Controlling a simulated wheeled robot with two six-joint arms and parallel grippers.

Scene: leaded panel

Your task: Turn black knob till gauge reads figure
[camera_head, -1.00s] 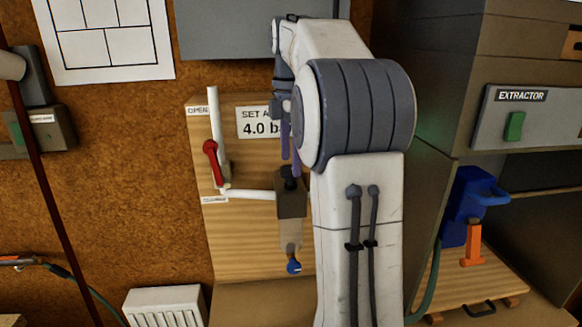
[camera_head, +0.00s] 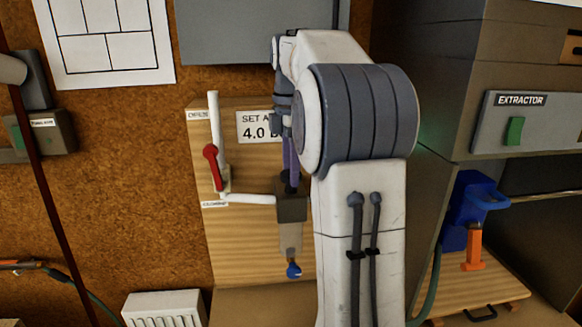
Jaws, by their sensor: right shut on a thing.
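The black knob (camera_head: 284,186) sits on top of a grey regulator body (camera_head: 290,208) on the wooden panel (camera_head: 235,245). My right gripper (camera_head: 291,184) points down from above, with its purple fingers shut on the knob, which they partly cover. A sign (camera_head: 256,127) on the panel reads "SET A…" and "4.0", its right side hidden by my right arm. No gauge face shows; that part of the panel is behind my arm. My left gripper is not in view.
A red-handled lever (camera_head: 211,165) and white pipe (camera_head: 248,198) are left of the regulator. A blue-tipped fitting (camera_head: 293,270) hangs below it. An extractor box (camera_head: 527,118) with a green switch and a blue vice-like tool (camera_head: 462,215) are at right.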

